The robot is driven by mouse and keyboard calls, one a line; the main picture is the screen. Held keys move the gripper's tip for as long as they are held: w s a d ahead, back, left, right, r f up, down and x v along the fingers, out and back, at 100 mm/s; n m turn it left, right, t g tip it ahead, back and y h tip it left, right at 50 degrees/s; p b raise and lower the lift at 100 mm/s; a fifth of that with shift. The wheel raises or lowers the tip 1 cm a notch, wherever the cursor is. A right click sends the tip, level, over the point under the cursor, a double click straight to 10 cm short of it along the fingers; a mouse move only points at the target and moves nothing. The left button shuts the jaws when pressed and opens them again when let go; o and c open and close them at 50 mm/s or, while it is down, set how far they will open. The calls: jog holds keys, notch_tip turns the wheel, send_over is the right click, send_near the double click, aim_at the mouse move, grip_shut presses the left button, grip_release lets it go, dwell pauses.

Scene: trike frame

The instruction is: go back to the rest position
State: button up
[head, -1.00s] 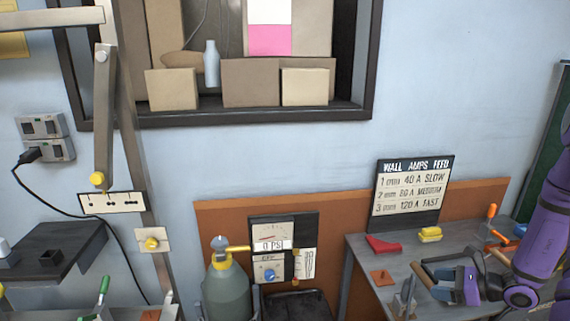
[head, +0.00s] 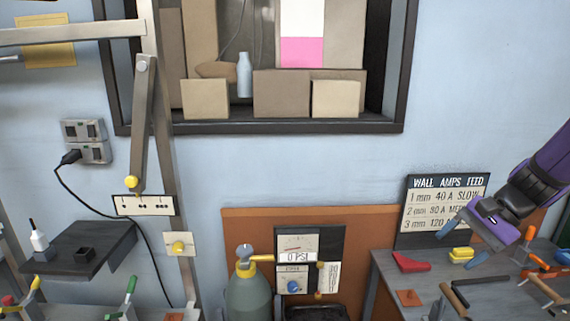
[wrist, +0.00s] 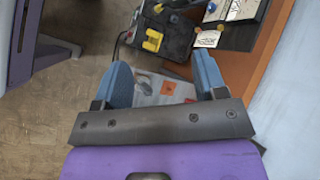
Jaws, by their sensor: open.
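My gripper (head: 463,242) is at the right of the head view, at the end of my purple arm. Its two blue fingers are spread, with nothing between them. It hangs above the grey workbench (head: 388,272), in front of the lower part of the "WALL AMPS FEED" sign (head: 447,190). In the wrist view the open fingers (wrist: 163,80) point away over the bench, and an orange square (wrist: 168,88) shows beyond them, between the tips.
The bench holds a red piece (head: 411,262), a yellow block (head: 460,255), an orange plate (head: 408,297) and several handled tools. A green cylinder (head: 249,297) and a gauge panel (head: 296,258) stand left of it. A metal frame (head: 165,150) rises further left.

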jog(key=s+a+r+n+t+h, duration=0.1)
jog(key=s+r+n+t+h, duration=0.1)
jog(key=s+r+n, duration=0.3)
jog(key=s+a+r+n+t+h, duration=0.2)
jog(key=s+r+n+h, duration=0.3)
jog(key=s+r, duration=0.4)
jog(key=shift+s+a+r+h, duration=0.15)
jog(key=shift+s+a+h, duration=0.15)
jog(key=shift+s, duration=0.45)
jog(key=shift+c, duration=0.4)
